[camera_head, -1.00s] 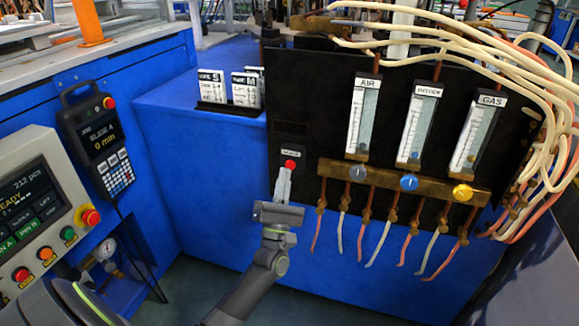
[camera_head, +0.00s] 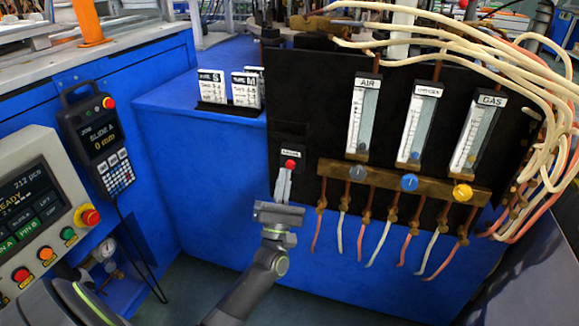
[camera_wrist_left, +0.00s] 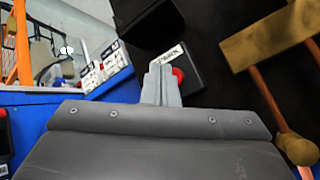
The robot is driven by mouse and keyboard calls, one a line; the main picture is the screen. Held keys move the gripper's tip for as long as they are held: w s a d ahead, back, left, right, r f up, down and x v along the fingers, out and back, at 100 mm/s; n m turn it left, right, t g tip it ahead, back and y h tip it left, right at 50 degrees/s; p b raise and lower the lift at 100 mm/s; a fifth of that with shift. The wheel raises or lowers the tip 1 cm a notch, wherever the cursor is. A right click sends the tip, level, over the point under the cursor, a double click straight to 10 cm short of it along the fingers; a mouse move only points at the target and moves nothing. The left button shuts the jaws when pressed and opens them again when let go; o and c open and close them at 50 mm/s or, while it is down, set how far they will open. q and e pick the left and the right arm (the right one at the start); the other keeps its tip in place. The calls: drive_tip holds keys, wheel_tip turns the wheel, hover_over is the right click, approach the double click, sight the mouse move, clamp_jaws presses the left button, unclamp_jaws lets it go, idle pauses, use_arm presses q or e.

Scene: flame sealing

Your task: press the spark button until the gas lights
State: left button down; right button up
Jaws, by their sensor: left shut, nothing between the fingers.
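The red spark button (camera_head: 290,164) sits on a small dark labelled box on the black panel, left of the gauges. My left gripper (camera_head: 286,171) is shut and empty, its fingertips just below the button in the head view. In the left wrist view the shut fingers (camera_wrist_left: 161,70) are beside the red button (camera_wrist_left: 178,76), partly covering it. I cannot tell whether the tips touch it. No flame shows in these frames. My right gripper is not in view.
The AIR, middle and GAS flow gauges (camera_head: 479,132) stand to the right, above grey, blue and yellow knobs (camera_head: 462,192). Pale and pink hoses hang at the right. A control panel (camera_head: 40,205) and a pendant (camera_head: 97,139) are at the left.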

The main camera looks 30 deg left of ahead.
use_arm(q)
drive_tip(key=shift+w, duration=0.1)
drive_tip(key=shift+w+a+b, duration=0.1)
drive_tip(key=shift+w+b, duration=0.2)
drive_tip(key=shift+w, duration=0.05)
drive_tip(key=shift+w+a+b, duration=0.1)
drive_tip(key=shift+w+b, duration=0.25)
drive_tip(key=shift+w, duration=0.1)
idle(0.8)
drive_tip(key=shift+s, duration=0.15)
drive_tip(key=shift+s+d, duration=0.2)
drive_tip(key=shift+s, duration=0.55)
drive_tip(key=shift+s, duration=0.1)
drive_tip(key=s, duration=0.2)
drive_tip(key=s+d+p, duration=0.1)
drive_tip(key=s, duration=0.1)
drive_tip(key=shift+s+d, duration=0.1)
drive_tip(key=shift+s, duration=0.2)
